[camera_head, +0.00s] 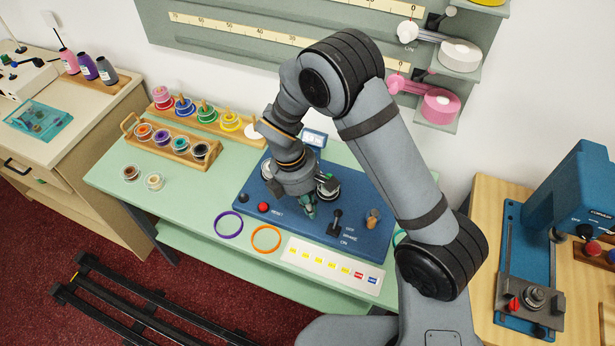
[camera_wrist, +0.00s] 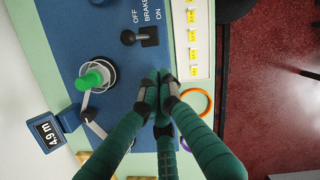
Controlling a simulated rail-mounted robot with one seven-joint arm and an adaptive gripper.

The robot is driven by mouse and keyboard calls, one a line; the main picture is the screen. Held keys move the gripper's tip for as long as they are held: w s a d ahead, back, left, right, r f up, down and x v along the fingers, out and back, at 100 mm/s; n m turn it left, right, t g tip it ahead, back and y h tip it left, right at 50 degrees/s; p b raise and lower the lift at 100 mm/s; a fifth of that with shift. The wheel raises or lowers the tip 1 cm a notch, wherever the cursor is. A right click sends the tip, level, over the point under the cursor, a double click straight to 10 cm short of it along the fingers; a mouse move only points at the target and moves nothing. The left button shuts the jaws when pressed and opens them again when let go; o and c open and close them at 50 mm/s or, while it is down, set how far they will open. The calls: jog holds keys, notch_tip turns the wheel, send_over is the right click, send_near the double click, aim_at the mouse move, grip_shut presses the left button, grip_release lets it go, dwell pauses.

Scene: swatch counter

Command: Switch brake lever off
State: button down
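The brake lever (camera_head: 337,214) is a black stick with a ball knob on the blue machine panel (camera_head: 290,225), right of my gripper. In the wrist view the lever (camera_wrist: 128,38) stands on a black base beside the words OFF, BRAKE, ON. Its knob shows on the OFF side, but viewing angle makes its exact tilt uncertain. My gripper (camera_head: 309,211) hangs over the panel, apart from the lever. In the wrist view its green fingers (camera_wrist: 160,105) are drawn together with nothing between them.
A reel with a green knob (camera_wrist: 90,79) and a display reading 4.9 m (camera_wrist: 47,132) stand near the lever. A wooden peg (camera_head: 373,217) is right of it, and a red button (camera_head: 263,207) left. Purple (camera_head: 228,224) and orange (camera_head: 266,238) rings lie in front.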

jog(key=w+r, duration=0.3)
jog(key=r, duration=0.5)
jog(key=shift+w+a+r+b, duration=0.2)
jog(key=shift+a+r+b, duration=0.1)
jog(key=shift+r, duration=0.1)
